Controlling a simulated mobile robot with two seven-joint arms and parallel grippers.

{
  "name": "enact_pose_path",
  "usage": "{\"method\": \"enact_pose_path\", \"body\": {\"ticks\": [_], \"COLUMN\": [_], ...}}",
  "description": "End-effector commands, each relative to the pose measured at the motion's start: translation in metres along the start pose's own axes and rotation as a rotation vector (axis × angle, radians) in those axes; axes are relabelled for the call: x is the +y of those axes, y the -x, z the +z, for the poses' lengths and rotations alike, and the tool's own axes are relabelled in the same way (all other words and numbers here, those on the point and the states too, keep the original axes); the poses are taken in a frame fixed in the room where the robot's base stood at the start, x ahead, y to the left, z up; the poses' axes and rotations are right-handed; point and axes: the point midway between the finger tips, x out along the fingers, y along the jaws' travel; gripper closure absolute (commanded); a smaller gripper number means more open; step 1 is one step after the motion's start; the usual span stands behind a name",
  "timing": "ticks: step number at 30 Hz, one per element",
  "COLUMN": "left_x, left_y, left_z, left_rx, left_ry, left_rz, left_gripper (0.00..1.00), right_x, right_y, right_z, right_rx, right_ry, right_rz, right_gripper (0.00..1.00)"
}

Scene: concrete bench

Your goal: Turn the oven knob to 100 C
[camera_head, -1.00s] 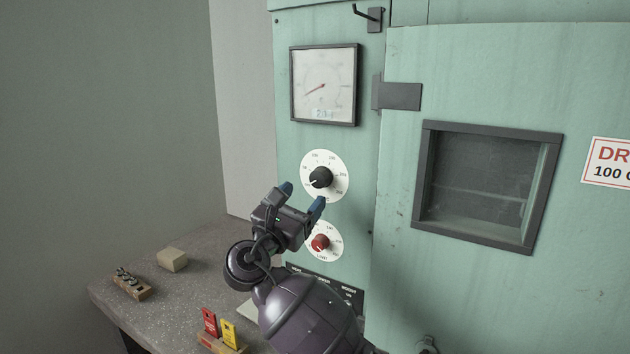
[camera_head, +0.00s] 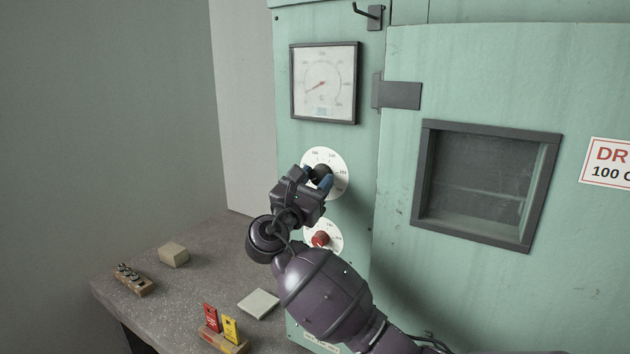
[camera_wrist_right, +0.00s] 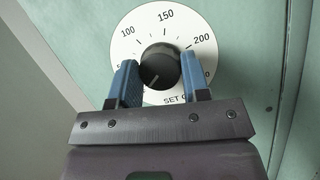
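The black oven knob (camera_head: 321,172) sits on a white temperature dial (camera_head: 338,163) on the green oven panel. In the right wrist view the knob (camera_wrist_right: 160,66) lies between the two blue fingertips of my right gripper (camera_wrist_right: 158,82), with numbers 100, 150 and 200 showing on the dial around it. The fingers stand apart on either side of the knob, and a small gap shows at each side. In the head view the right gripper (camera_head: 316,178) covers part of the dial. The knob's pointer mark seems to point to the lower left. My left gripper is not in view.
A red knob (camera_head: 320,238) on a smaller dial is just below the right gripper. A gauge (camera_head: 324,84) is above. The oven door with its window (camera_head: 486,184) is at right. The bench (camera_head: 190,290) holds small blocks and red and yellow tags (camera_head: 229,329).

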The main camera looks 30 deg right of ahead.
Motion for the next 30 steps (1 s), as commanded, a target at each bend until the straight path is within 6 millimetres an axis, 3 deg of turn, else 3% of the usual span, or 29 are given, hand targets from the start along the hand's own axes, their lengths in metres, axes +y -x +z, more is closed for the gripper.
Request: {"method": "enact_pose_path", "body": {"ticks": [3, 14, 30], "left_x": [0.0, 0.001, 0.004], "left_y": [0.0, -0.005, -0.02], "left_z": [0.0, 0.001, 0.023], "left_rx": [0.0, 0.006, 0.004], "left_ry": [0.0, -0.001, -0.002], "left_rz": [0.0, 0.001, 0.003], "left_gripper": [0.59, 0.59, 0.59], "right_x": [0.0, 0.001, 0.003], "right_y": [0.0, 0.001, 0.002], "right_z": [0.0, -0.001, -0.002], "right_rx": [0.0, -0.002, -0.024], "right_ry": [-0.001, -0.068, -0.49], "right_rz": [0.001, -0.026, -0.196], "right_gripper": [0.81, 0.81, 0.81]}}
